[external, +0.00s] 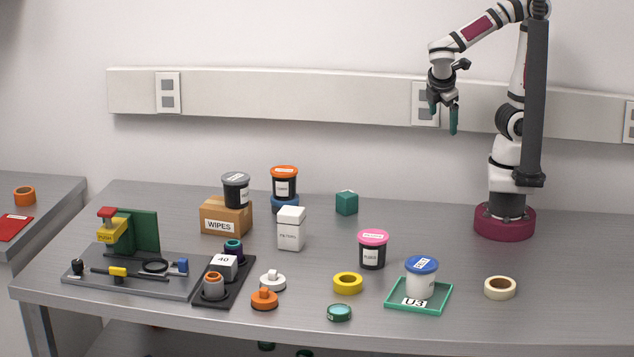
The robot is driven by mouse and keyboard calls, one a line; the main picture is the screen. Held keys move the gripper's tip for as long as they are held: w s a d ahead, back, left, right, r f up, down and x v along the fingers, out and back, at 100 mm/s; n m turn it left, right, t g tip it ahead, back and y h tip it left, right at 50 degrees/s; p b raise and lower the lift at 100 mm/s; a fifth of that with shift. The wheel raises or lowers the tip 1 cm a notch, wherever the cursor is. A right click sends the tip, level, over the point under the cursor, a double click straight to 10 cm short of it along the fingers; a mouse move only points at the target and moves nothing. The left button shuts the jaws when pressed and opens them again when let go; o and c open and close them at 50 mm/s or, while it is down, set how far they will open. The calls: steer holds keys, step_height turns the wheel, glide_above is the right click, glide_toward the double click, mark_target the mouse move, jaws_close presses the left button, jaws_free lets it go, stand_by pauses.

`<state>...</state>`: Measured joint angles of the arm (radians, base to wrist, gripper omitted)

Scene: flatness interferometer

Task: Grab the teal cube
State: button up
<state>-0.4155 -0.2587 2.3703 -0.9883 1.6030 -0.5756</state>
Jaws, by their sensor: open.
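The teal cube (347,203) sits on the grey table toward the back, near the middle of the external view. It stands apart from its neighbours. My gripper (443,120) is open and empty, with teal fingertips pointing down. It hangs high above the table, to the right of the cube in the picture and well clear of it. Nothing hides the cube from this camera.
Left of the cube are an orange-lidded jar (284,183) and a white square bottle (291,229). A pink-lidded jar (373,249) stands in front. A blue-lidded jar (421,283) sits on a green tray (394,299). The table right of the cube is clear.

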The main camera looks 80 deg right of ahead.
steer(key=w+a+r+n+t+h, duration=0.1)
steer(key=w+a+n+t+h, duration=0.1)
steer(key=w+a+n+t, duration=0.35)
steer(key=w+a+r+n+t+h, duration=0.1)
steer(key=w+a+n+t, duration=0.15)
steer(key=w+n, duration=0.65)
steer(key=n+t, duration=0.2)
steer(key=n, duration=0.3)
glide_toward(351, 195)
steer(key=x, duration=0.6)
steer(key=shift+w+a, duration=0.2)
steer(key=x, duration=0.5)
steer(key=shift+d+f, duration=0.15)
steer(key=shift+d, duration=0.15)
jaws_close()
